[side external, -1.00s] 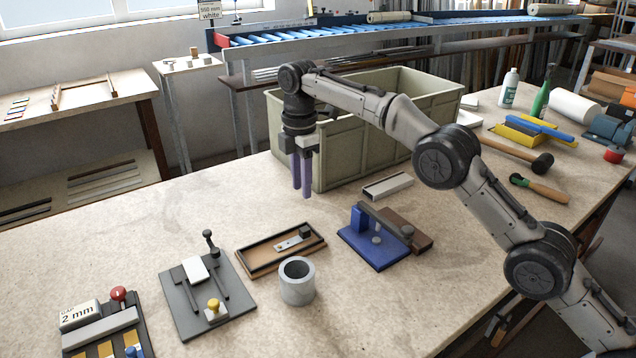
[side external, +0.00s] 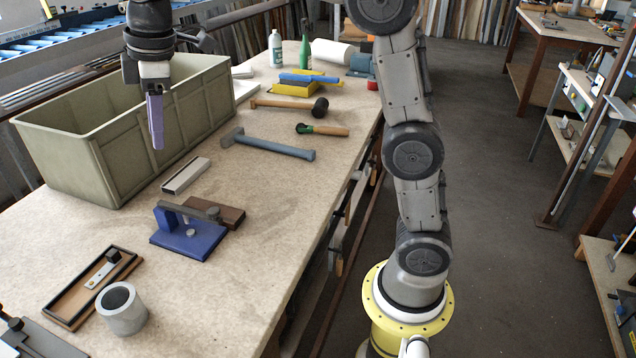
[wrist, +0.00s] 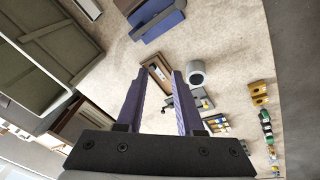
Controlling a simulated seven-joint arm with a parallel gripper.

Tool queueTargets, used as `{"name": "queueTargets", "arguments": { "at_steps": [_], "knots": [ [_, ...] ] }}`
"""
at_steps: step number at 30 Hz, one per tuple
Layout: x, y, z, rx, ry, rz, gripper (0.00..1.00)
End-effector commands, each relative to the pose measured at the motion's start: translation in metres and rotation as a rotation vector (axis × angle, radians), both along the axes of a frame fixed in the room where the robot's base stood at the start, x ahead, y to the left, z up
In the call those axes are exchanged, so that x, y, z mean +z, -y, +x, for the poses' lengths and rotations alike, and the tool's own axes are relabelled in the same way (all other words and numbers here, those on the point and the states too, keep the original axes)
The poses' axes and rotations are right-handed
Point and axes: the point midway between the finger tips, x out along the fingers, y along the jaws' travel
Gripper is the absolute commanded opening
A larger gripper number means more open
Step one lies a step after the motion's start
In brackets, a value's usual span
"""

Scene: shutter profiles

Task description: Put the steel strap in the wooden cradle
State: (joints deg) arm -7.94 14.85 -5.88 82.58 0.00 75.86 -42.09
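A light metal strap (side external: 101,272) with holes and a dark block at one end lies in a shallow wooden tray with dark rims (side external: 72,303), which looks like the cradle. A dark grey bar (side external: 188,210) also lies across a blue fixture (side external: 185,240), beside a brown wooden block (side external: 222,212); I cannot tell for certain which pair the task names. My gripper (side external: 157,147) hangs above the table in front of the green crate, fingers down. In the wrist view its purple fingers (wrist: 159,72) are apart with nothing held between them.
The green crate (side external: 150,135) stands close behind my gripper. A grey cup (side external: 121,310) stands beside the tray. A pale channel piece (side external: 187,175), a hammer (side external: 265,145) and a mallet (side external: 290,105) lie on the table. The table's front right is clear.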

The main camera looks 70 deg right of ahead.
Motion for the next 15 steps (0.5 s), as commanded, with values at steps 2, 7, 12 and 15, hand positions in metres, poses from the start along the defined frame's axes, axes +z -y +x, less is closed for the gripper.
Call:
{"name": "queueTargets", "arguments": {
  "at_steps": [2, 7, 12, 15],
  "knots": [
    [0.007, 0.012, -0.033, -0.091, 0.030, 0.022, 0.36],
    [0.006, 0.031, -0.100, -0.289, 0.088, 0.077, 0.36],
    [-0.014, 0.046, -0.168, -0.483, 0.146, 0.139, 0.36],
    [-0.033, 0.052, -0.205, -0.593, 0.178, 0.179, 0.36]
  ]
}}
